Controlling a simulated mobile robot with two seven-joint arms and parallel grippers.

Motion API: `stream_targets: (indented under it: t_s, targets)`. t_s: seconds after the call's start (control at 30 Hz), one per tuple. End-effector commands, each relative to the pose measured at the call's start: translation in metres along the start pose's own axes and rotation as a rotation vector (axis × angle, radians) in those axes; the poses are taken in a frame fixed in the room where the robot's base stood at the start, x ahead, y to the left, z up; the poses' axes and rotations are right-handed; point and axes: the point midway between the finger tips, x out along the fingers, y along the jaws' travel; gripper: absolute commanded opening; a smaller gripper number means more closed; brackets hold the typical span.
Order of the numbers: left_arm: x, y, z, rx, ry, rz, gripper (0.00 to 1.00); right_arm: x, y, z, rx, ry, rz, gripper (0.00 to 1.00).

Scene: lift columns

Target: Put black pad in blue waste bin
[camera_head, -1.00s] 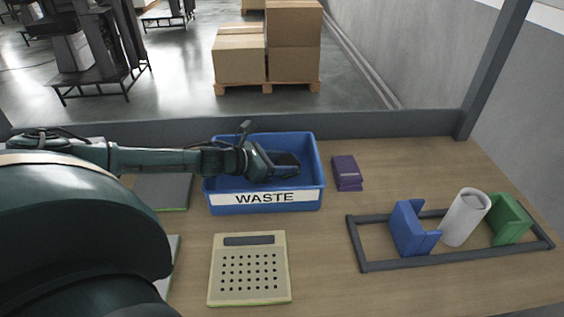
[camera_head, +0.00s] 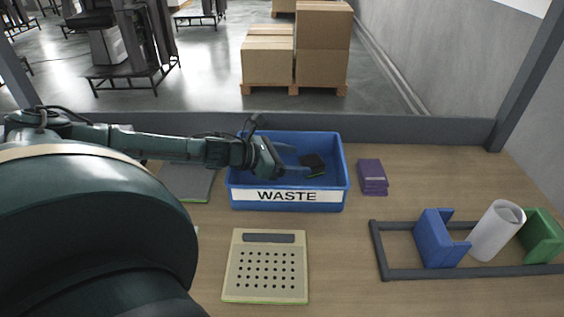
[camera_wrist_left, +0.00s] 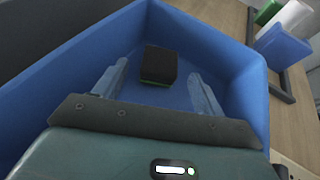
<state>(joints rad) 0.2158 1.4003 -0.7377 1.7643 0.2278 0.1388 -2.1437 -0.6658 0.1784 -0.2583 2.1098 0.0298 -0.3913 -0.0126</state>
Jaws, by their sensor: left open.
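The black pad (camera_head: 313,164) lies inside the blue waste bin (camera_head: 287,196), which carries a white WASTE label. In the left wrist view the pad (camera_wrist_left: 159,66) has a green lower edge and rests on the bin (camera_wrist_left: 205,45) floor. My left gripper (camera_head: 298,161) reaches over the bin from the left. In the left wrist view its two fingers (camera_wrist_left: 156,88) are spread apart, with the pad beyond them and apart from them. My right gripper is not in view.
A purple box (camera_head: 372,177) stands right of the bin. A beige perforated panel (camera_head: 266,266) lies in front, and a grey panel (camera_head: 188,181) lies to the left. A dark frame (camera_head: 378,251) at right surrounds a blue bracket (camera_head: 437,239), white cylinder (camera_head: 497,231) and green bracket (camera_head: 541,237).

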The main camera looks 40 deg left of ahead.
Motion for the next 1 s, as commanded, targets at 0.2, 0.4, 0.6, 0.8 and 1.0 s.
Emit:
stream_targets:
  t_s: [0.2,0.4,0.6,0.8,1.0]
  targets:
    - [-0.015,-0.002,0.000,-0.001,0.007,-0.005,0.70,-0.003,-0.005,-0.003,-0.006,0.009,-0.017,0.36]
    - [-0.025,-0.002,0.000,-0.002,0.006,-0.006,0.70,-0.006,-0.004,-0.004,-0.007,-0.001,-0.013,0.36]
    - [-0.032,-0.002,0.001,0.000,0.004,-0.004,0.70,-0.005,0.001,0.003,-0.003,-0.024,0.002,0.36]
    - [-0.034,-0.001,0.002,0.003,0.001,-0.004,0.70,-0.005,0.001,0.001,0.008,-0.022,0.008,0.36]
    - [-0.034,-0.001,0.002,0.003,0.000,-0.004,0.70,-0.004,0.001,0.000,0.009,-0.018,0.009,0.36]
